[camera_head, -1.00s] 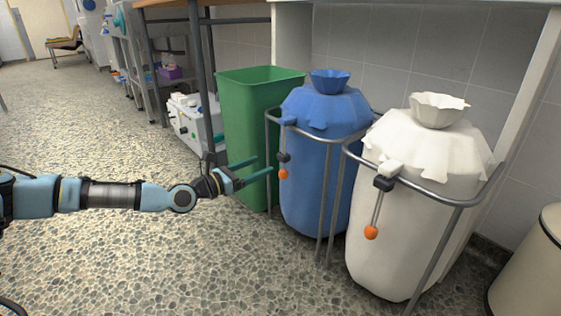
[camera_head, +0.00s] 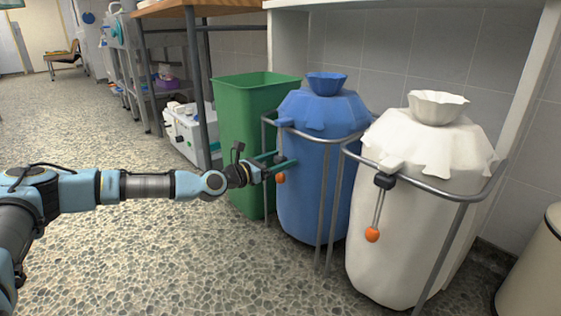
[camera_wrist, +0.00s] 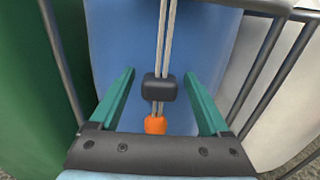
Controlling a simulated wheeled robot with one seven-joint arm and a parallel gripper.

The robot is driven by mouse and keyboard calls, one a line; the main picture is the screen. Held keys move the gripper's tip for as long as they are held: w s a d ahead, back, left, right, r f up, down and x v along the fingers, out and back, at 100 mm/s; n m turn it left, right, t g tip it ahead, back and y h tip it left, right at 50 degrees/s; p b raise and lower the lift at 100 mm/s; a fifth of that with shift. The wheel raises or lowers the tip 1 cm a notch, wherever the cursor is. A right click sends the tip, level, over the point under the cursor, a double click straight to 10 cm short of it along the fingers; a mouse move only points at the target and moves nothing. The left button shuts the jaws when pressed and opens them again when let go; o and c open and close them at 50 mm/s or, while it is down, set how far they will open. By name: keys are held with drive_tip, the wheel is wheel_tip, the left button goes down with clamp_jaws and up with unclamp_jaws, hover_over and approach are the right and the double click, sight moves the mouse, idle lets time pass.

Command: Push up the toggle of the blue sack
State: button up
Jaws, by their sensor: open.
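The blue sack (camera_head: 318,190) stands upright in a grey metal frame (camera_head: 330,215), its gathered neck at the top. In the wrist view the sack (camera_wrist: 165,45) fills the middle. Its dark toggle (camera_wrist: 159,87) sits on a pair of pale cords that hang in front of the sack. An orange bead (camera_wrist: 156,125) hangs just below the toggle, and shows in the head view too (camera_head: 280,178). My gripper (camera_wrist: 165,85) is open, with one teal finger on each side of the toggle and clear gaps to both. In the head view my gripper (camera_head: 278,163) hides the toggle.
A green bin (camera_head: 245,120) stands left of the blue sack. A white sack (camera_head: 400,230) in its own frame, with a dark toggle (camera_head: 384,181) and orange bead, stands right. A beige bin (camera_head: 535,265) is at far right. Speckled floor in front is clear.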

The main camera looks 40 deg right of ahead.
drive_tip(key=shift+c, duration=0.2)
clamp_jaws()
idle(0.3)
idle(0.8)
